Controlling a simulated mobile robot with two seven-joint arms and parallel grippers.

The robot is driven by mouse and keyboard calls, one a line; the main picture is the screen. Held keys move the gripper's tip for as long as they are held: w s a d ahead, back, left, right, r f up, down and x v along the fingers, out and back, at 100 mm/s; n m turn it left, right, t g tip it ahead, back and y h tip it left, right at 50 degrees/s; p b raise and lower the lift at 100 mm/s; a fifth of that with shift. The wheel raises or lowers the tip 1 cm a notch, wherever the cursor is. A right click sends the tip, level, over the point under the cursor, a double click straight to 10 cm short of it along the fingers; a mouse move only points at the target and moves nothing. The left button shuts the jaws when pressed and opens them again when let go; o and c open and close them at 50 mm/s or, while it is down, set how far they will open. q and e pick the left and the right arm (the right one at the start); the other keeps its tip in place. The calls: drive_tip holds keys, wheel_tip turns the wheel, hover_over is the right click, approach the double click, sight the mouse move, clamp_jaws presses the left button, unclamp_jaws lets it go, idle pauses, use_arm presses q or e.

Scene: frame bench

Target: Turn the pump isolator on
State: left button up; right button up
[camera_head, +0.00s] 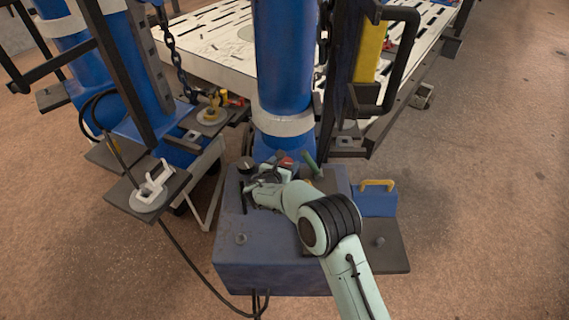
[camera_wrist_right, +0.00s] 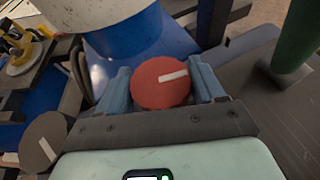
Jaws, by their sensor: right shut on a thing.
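A round red knob with a white line (camera_wrist_right: 150,85), which I take to be the pump isolator, sits between the fingers of my right gripper (camera_wrist_right: 158,80). The fingers press on its left and right sides. The white line runs from near the middle towards the right edge, tilted slightly upward. In the head view my right gripper (camera_head: 279,168) is over the far part of the blue box top, and a little of the red knob (camera_head: 286,161) shows beyond it. My left gripper is not in view.
A dark knob with a pale line (camera_wrist_right: 42,142) is left of the gripper. A green lever (camera_head: 311,165) stands close on the right. The blue box (camera_head: 260,268) stands before a blue column (camera_head: 284,60). A blue case with yellow handle (camera_head: 377,200) is at right.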

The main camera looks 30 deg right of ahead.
sight(284, 163)
drive_tip(key=shift+m+g, duration=0.3)
drive_tip(key=o, duration=0.7)
wheel_tip(284, 163, up, 5)
drive_tip(key=shift+r+p, duration=0.15)
drive_tip(key=shift+p, duration=0.6)
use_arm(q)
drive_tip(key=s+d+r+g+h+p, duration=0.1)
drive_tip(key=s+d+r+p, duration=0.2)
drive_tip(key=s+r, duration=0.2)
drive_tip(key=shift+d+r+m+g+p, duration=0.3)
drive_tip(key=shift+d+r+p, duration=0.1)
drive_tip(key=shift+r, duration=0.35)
use_arm(e)
wheel_tip(284, 163, up, 15)
